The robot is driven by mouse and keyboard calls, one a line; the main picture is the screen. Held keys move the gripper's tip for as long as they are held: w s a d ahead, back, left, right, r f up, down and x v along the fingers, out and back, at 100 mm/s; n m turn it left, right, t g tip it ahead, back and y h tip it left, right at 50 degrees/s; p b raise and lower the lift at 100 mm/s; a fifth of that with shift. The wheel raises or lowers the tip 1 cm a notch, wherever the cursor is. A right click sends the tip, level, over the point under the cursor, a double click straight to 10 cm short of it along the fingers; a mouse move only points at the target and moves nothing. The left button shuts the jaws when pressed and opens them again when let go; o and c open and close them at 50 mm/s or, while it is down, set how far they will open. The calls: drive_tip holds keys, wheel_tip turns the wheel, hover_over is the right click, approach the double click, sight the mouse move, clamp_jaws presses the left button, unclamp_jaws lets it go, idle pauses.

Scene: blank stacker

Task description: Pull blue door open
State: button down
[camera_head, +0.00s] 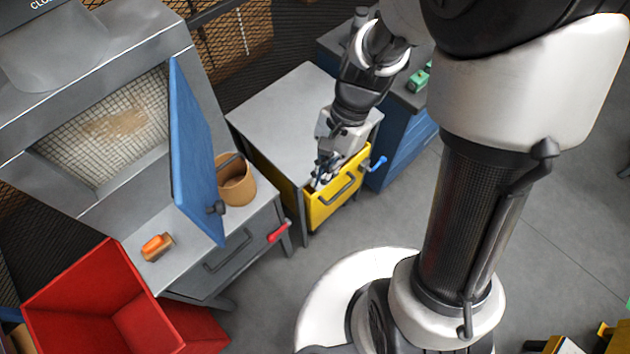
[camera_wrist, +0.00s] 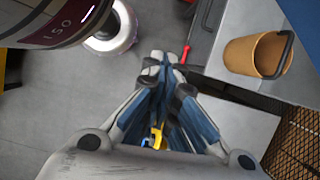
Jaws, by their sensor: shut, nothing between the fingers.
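The blue door (camera_head: 198,150) stands swung out from the front of the grey machine (camera_head: 160,35), and the mesh-lined opening behind it shows. A dark handle (camera_head: 217,208) sits near the door's lower free edge. My gripper (camera_head: 320,180) is to the right of the door, apart from it, at the yellow drawer (camera_head: 338,195) in the head view. In the wrist view my gripper (camera_wrist: 163,65) has its fingers together with nothing between the tips. A blue panel at the top right of the wrist view (camera_wrist: 302,22) appears to be the door.
A tan bucket (camera_head: 237,180) stands on the grey bench beside the door; it also shows in the wrist view (camera_wrist: 255,58). An orange-topped block (camera_head: 156,246) lies on the bench. A red bin (camera_head: 95,305) stands at lower left. The floor (camera_head: 345,230) in front is clear.

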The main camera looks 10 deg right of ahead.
wheel_tip(320, 180, up, 7)
drive_tip(key=d+p, duration=0.1)
drive_tip(key=shift+w+d, duration=0.15)
drive_tip(key=shift+d, duration=0.1)
drive_tip(key=shift+f, duration=0.1)
